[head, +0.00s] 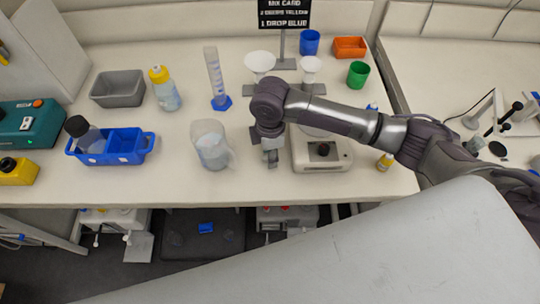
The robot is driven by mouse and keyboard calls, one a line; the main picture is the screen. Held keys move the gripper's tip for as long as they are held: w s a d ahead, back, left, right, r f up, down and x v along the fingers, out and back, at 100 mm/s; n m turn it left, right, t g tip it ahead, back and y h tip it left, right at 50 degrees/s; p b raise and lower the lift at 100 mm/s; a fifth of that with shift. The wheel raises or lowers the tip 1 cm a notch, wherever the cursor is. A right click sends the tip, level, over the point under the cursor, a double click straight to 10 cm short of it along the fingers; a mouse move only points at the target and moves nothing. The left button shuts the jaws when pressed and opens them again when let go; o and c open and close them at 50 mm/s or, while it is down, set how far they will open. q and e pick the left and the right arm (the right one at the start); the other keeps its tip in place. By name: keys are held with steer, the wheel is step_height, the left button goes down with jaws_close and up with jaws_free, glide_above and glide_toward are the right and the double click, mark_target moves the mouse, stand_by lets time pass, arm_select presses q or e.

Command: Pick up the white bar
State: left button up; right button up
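My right arm comes in from the right, over the table. Its gripper (271,157) points down near the table's front edge, between a clear beaker (212,147) and a white stirrer (322,163) with a dark knob. The gripper is small and seen from above, so I cannot tell whether its fingers are open or shut, or whether anything is between them. I cannot make out the white bar; it may be hidden by the gripper or too small to see. My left gripper is not in view.
A blue caddy (131,158), grey bin (117,101), yellow-capped bottle (165,91) and graduated cylinder (215,79) stand to the left. White funnels, a blue cup (310,42), a green cup (358,75) and an orange tray (350,47) are behind. The table front left of the stirrer is mostly clear.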

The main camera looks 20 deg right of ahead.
jaws_close()
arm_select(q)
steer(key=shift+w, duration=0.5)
arm_select(e)
steer(key=shift+r, duration=0.15)
steer(key=shift+w+r, duration=0.1)
steer(key=shift+r, duration=0.1)
steer(key=r, duration=0.1)
steer(key=r+b, duration=0.1)
steer(key=r, duration=0.1)
steer(key=shift+s+d+r, duration=0.1)
steer(key=shift+s+r, duration=0.1)
steer(key=shift+r, duration=0.1)
arm_select(q)
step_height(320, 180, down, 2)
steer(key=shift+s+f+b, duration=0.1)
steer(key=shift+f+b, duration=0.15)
steer(key=shift+b, duration=0.55)
arm_select(e)
steer(key=s+d+r, duration=0.5)
steer(key=s+r, duration=0.1)
steer(key=s, duration=0.4)
steer(key=shift+d+r, duration=0.3)
steer(key=shift+r, duration=0.05)
